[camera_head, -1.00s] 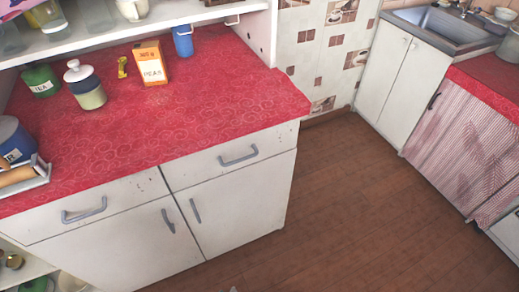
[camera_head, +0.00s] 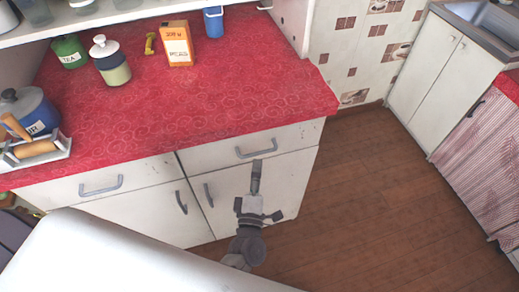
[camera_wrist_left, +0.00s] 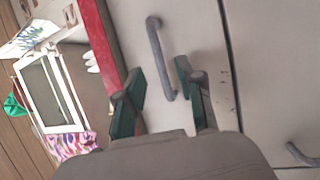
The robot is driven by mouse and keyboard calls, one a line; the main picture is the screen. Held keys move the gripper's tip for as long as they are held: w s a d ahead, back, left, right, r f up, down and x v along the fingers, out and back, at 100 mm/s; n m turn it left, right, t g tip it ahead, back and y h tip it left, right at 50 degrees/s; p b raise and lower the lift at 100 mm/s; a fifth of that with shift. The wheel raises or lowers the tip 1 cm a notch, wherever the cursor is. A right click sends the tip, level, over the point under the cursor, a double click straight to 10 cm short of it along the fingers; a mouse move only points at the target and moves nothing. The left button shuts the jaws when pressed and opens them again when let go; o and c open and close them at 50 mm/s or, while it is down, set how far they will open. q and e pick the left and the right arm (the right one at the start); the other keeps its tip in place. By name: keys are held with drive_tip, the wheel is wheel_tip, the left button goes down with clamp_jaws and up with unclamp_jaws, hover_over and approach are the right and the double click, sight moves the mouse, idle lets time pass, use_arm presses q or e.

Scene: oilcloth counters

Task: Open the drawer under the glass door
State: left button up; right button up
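The white cabinet has a right drawer with a grey bar handle (camera_head: 256,146) and a left drawer with a similar handle (camera_head: 101,186). Both drawers look shut. No glass door shows in the head view, so I cannot tell which drawer lies under it. My left gripper (camera_head: 256,172) is in front of the cabinet, just below the right drawer's handle. In the left wrist view its green-padded fingers (camera_wrist_left: 160,92) are open, one on each side of a drawer handle (camera_wrist_left: 158,58). Contact cannot be told. My right gripper is not in view.
The red counter (camera_head: 200,110) juts above the drawers. It holds a PEAS box (camera_head: 178,45), a TEA tin (camera_head: 69,52), a jar (camera_head: 111,62), a blue mug (camera_head: 213,22) and a blue pot (camera_head: 30,112). Cupboard doors sit below. The brown floor (camera_head: 370,200) is clear to the right.

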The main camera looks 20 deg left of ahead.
sight(259, 152)
use_arm(q)
drive_tip(key=x, duration=0.5)
drive_tip(key=shift+w+a+p, duration=0.1)
drive_tip(key=shift+w+p, duration=0.25)
clamp_jaws()
